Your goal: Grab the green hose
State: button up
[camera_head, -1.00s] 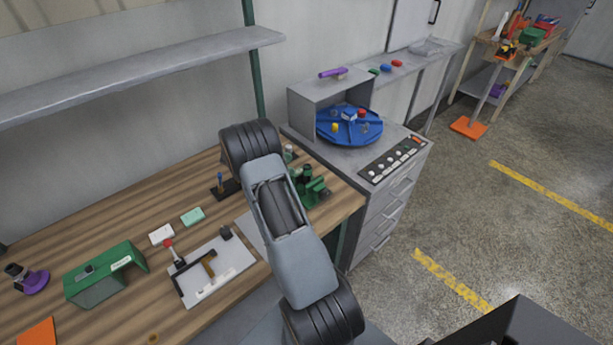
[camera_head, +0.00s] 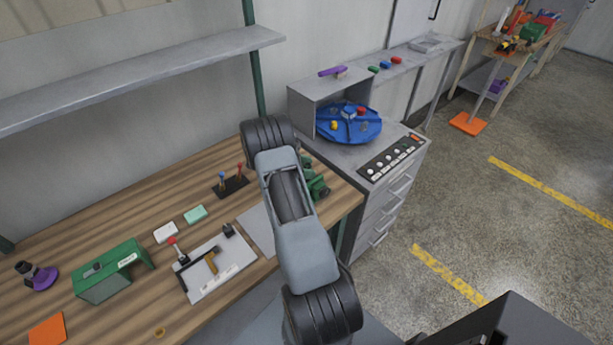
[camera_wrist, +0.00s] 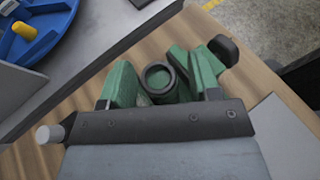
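A dark bolted bar and a grey panel fill the bottom of the wrist view.
The wooden bench (camera_head: 137,215) carries a green box (camera_head: 115,268), a white fixture plate (camera_head: 222,280) and a lever block (camera_head: 231,187). A grey cabinet (camera_head: 385,205) with a blue turntable (camera_head: 347,124) stands beyond. A shelf (camera_head: 130,72) hangs above. The floor at right is open.

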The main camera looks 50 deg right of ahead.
jog(key=c, duration=0.9)
jog(key=shift+r, duration=0.15)
